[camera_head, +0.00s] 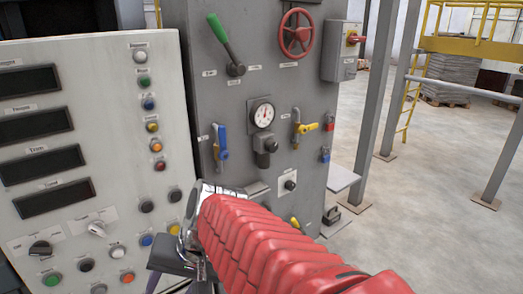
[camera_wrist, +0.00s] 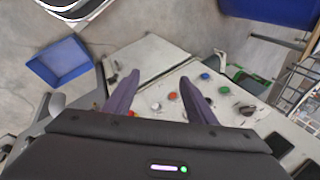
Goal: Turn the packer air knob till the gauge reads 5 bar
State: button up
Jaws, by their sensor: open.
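A round white-faced gauge (camera_head: 263,114) is on the front of the grey cabinet, in the head view. Its needle is too small to read. A dark knob (camera_head: 268,145) sits just below the gauge, likely the packer air knob; its label is not legible. My red-sleeved arm reaches across the lower middle of the head view, with the gripper end low and left of the knob, apart from it. In the wrist view my gripper (camera_wrist: 159,77) is open and empty, its two purple fingers apart above a panel with buttons. Gauge and knob are not seen there.
The grey cabinet also bears a green-handled lever (camera_head: 222,35), a red handwheel (camera_head: 296,33), a blue valve handle (camera_head: 220,141) and a yellow valve handle (camera_head: 307,127). A button panel (camera_head: 100,130) stands at left. A blue bin (camera_wrist: 62,62) is on the floor.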

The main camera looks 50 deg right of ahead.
jog(key=w+d+r+m+t+y, duration=0.2)
jog(key=w+d+m+t, duration=0.25)
jog(key=d+m, duration=0.5)
jog(key=m+t+h, duration=0.9)
jog(key=m, duration=0.9)
send_near(274, 149)
jog(key=shift+n, duration=0.25)
jog(key=v, duration=0.4)
jog(key=shift+s+r, duration=0.25)
jog(key=shift+s, duration=0.1)
jog(key=shift+w, duration=0.1)
jog(key=x, duration=1.3)
jog(key=shift+w+d+f, duration=0.1)
jog(key=shift+w+f, duration=0.1)
jog(key=shift+w, duration=0.15)
jog(key=shift+c, duration=0.4)
